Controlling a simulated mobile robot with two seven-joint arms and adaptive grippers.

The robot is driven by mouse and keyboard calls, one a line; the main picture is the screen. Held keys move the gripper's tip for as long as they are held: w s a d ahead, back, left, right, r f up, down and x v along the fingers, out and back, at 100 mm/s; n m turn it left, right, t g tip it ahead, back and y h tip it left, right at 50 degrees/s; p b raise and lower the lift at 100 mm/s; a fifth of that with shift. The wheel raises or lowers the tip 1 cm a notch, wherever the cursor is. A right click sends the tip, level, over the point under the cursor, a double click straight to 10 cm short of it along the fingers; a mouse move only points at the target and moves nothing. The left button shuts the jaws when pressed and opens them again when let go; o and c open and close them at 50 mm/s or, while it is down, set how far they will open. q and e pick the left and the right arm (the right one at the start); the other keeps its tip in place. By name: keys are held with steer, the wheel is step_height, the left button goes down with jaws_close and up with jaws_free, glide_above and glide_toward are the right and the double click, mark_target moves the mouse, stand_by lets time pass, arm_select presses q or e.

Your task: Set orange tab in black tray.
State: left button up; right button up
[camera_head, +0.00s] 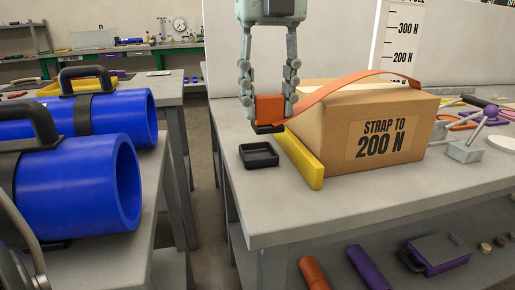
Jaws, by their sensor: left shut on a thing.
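The orange tab (269,108) is between the fingers of my left gripper (268,100), which is shut on it. A dark piece shows at the tab's lower edge. An orange strap (345,83) runs from the tab over the top of a cardboard box (330,105) labelled "STRAP TO 200 N". The small black tray (259,155) lies on the table, below and slightly left of the tab. The tab is above the tray's level and apart from it. The tray looks empty. My right gripper is not in view.
A yellow bar (300,160) stands along the box's left side, close to the tray. Table space is free in front of the tray. Blue pipes (85,190) with black handles lie on the left bench. Coloured tools and a metal block (464,152) are right of the box.

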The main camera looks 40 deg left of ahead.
arm_select(q)
steer(key=w+a+f, duration=0.4)
steer(key=w, duration=0.1)
steer(key=w+a+f+p, duration=0.1)
steer(key=w+a+f, duration=0.1)
steer(key=a, duration=0.1)
steer(key=shift+w+f, duration=0.1)
steer(key=shift+w, duration=0.15)
step_height(320, 180, down, 4)
steer(key=shift+r, duration=0.1)
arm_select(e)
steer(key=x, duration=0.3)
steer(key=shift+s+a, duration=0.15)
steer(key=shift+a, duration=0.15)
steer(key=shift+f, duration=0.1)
